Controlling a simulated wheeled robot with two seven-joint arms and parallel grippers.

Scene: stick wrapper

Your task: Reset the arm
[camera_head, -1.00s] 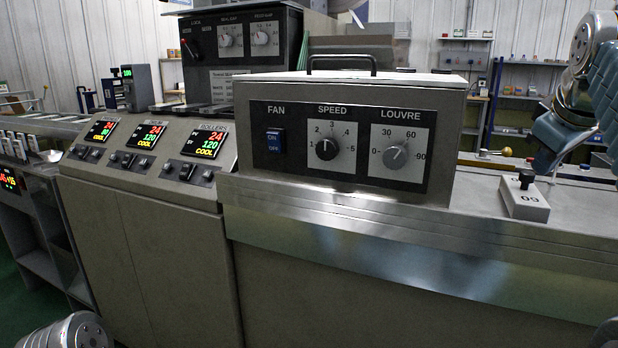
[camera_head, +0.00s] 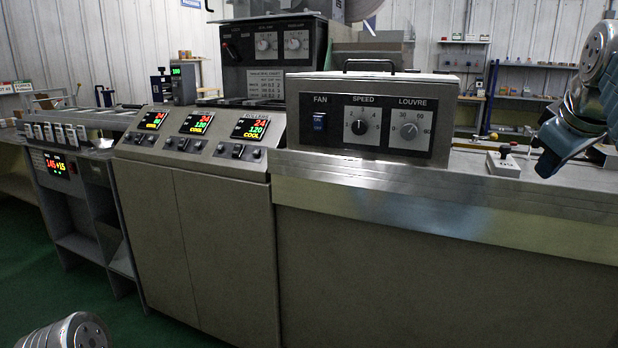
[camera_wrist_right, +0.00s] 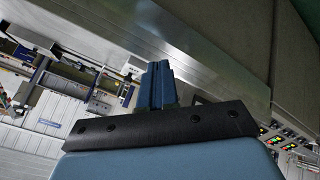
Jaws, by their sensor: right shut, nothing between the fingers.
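My right gripper (camera_head: 546,168) hangs in the air at the right of the head view, apart from the machine's front ledge. In the right wrist view its blue fingers (camera_wrist_right: 157,86) are together and hold nothing. A rounded grey end of my left arm shows at the bottom left of the head view, but my left gripper is out of view. The control box (camera_head: 340,83) with FAN, SPEED and LOUVRE controls stands on the machine, left of the right gripper.
Three lit display panels (camera_head: 198,123) are on the sloped console at centre left. Green floor (camera_head: 60,270) is clear at lower left.

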